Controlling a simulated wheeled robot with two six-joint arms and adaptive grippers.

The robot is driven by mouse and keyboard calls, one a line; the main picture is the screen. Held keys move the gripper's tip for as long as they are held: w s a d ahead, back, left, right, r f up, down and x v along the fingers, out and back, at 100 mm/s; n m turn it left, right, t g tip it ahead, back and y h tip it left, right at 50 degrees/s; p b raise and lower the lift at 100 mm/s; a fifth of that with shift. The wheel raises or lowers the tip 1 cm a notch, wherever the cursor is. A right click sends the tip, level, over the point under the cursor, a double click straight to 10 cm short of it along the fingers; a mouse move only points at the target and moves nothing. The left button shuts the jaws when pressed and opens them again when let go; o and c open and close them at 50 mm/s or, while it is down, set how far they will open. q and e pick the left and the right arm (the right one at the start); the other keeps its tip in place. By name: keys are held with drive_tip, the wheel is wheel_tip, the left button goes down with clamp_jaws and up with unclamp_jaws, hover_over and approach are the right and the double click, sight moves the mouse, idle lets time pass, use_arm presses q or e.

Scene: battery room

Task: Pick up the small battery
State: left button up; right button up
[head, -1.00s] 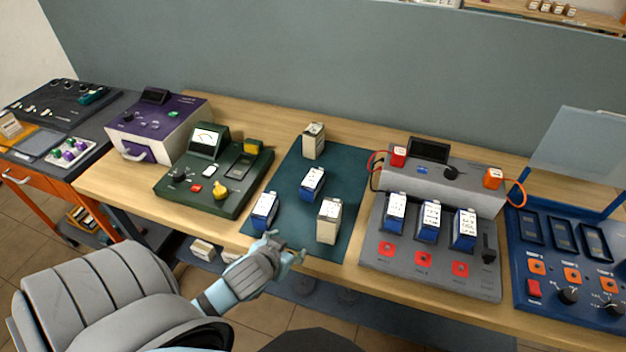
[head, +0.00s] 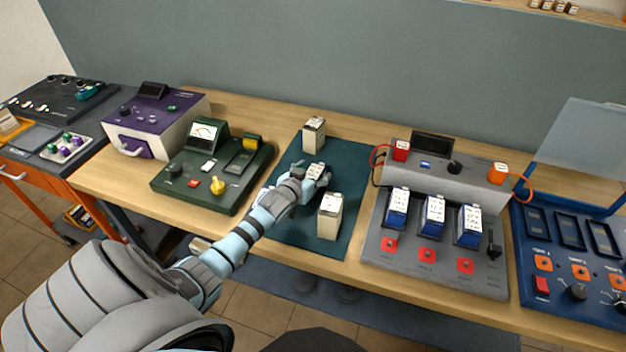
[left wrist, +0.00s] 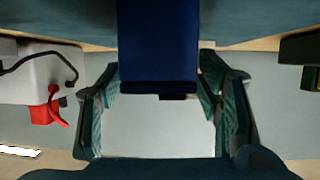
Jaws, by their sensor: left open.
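A small blue battery with a white top (head: 314,171) stands on the dark teal mat (head: 345,160). My left gripper (head: 316,175) is at this battery, with its fingers around or just beside its top; the hand hides most of its body. In the left wrist view the blue battery (left wrist: 158,45) appears between the two open fingers of the left gripper (left wrist: 163,88), with a gap on each side near the tips. A second blue battery, seen earlier at the mat's left front, is hidden behind my left arm. My right gripper is not in view.
Two beige batteries stand on the mat, one at the back (head: 313,136) and one close by at front right (head: 330,217). A green tester (head: 205,185) is left; a grey charger (head: 390,265) holding several blue batteries is right.

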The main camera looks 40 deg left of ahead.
use_arm(q)
drive_tip(key=shift+w+f, duration=0.2)
drive_tip(key=shift+w, duration=0.15)
drive_tip(key=shift+r, duration=0.15)
clamp_jaws()
